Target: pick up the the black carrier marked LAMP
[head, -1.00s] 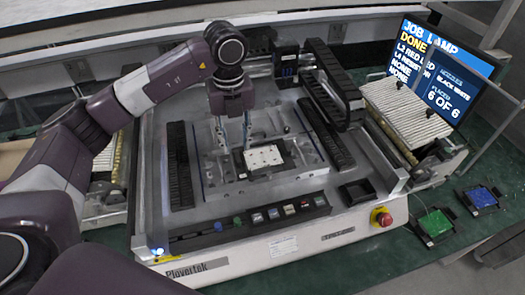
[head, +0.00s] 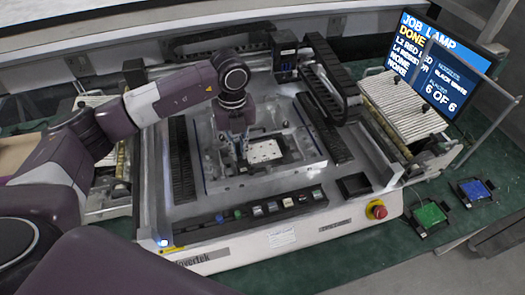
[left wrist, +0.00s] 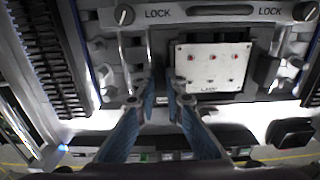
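The black carrier (head: 284,145) lies in the machine's metal fixture, holding a white board (head: 264,151). In the left wrist view the carrier's black edge (left wrist: 247,52) frames the white board (left wrist: 210,66), which has red dots and small dark lettering near its lower edge. My left gripper (head: 237,153) points down just left of the board, low over the fixture. In the left wrist view its blue fingers (left wrist: 161,92) are apart with a gap between them, beside the board's left side. Whether they touch the carrier cannot be told. My right gripper is not in view.
Two LOCK knobs (left wrist: 124,14) (left wrist: 304,11) sit above the carrier. Black cable chains (head: 322,100) flank the fixture. A button row (head: 270,208) and red emergency stop (head: 376,210) are in front.

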